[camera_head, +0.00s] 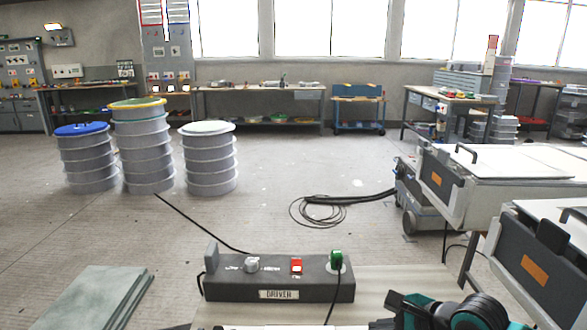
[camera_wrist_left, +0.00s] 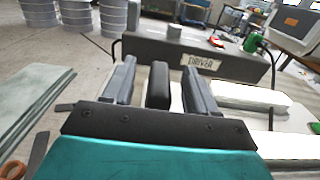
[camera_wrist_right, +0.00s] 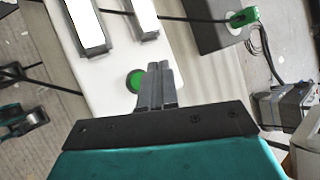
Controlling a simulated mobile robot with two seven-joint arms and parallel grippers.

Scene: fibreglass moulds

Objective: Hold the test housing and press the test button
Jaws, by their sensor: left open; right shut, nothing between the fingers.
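The test housing (camera_wrist_right: 110,65) is a pale plate with two bright raised bars and a round green button (camera_wrist_right: 135,81), in the right wrist view. My right gripper (camera_wrist_right: 160,66) is shut and empty; its fingertips overlap the button's right edge in the picture. I cannot tell whether they touch it. My left gripper (camera_wrist_left: 158,66) is open, with a dark upright block (camera_wrist_left: 158,86) between its fingers; whether this belongs to the housing is unclear. In the left wrist view, a pale bar (camera_wrist_left: 250,97) lies right of the fingers. The head view cuts off most of the housing.
A dark box labelled DRIVER (camera_head: 230,290) stands beyond the grippers, with a knob (camera_head: 251,265), a red switch (camera_head: 296,265) and a green plug (camera_head: 336,260). Cables run across the floor.

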